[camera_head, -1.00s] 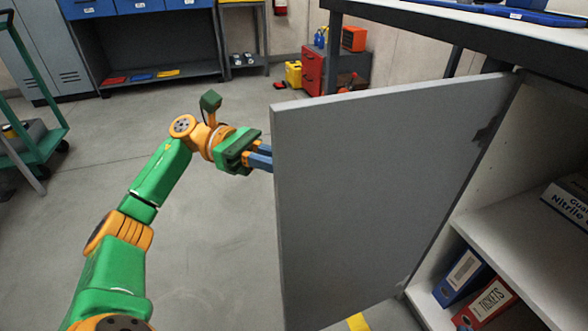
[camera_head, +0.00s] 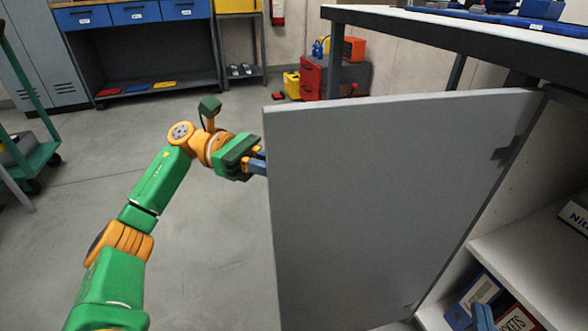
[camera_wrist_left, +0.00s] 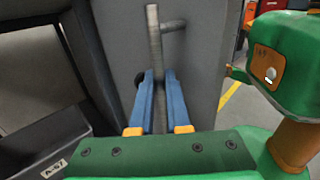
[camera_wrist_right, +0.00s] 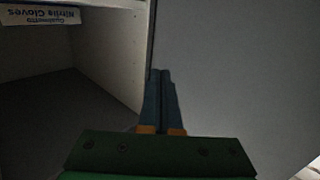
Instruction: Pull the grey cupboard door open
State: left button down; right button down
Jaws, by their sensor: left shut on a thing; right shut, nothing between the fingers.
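The grey cupboard door (camera_head: 390,200) stands wide open, its inner face toward me in the head view. My left gripper (camera_head: 258,165) reaches behind the door's free edge, its fingertips partly hidden there. In the left wrist view its two blue fingers (camera_wrist_left: 154,95) are closed around the upright bar handle (camera_wrist_left: 154,35) on the door's outer face. My right gripper (camera_head: 482,312) shows at the lower right, in front of the cupboard's lower shelf. In the right wrist view its fingers (camera_wrist_right: 160,85) are together and empty, beside the door's inner face (camera_wrist_right: 230,70).
Inside the cupboard (camera_head: 530,260) are a blue binder (camera_head: 462,305), a red binder (camera_head: 518,320) and a glove box (camera_head: 575,213). A worktop (camera_head: 450,30) runs above the door. A green trolley (camera_head: 35,165) stands at far left. Open floor (camera_head: 215,260) lies left of the door.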

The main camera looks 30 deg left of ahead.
pick_arm(q)
jog(key=c, duration=1.2)
grip_release()
jog(key=shift+d, duration=0.1)
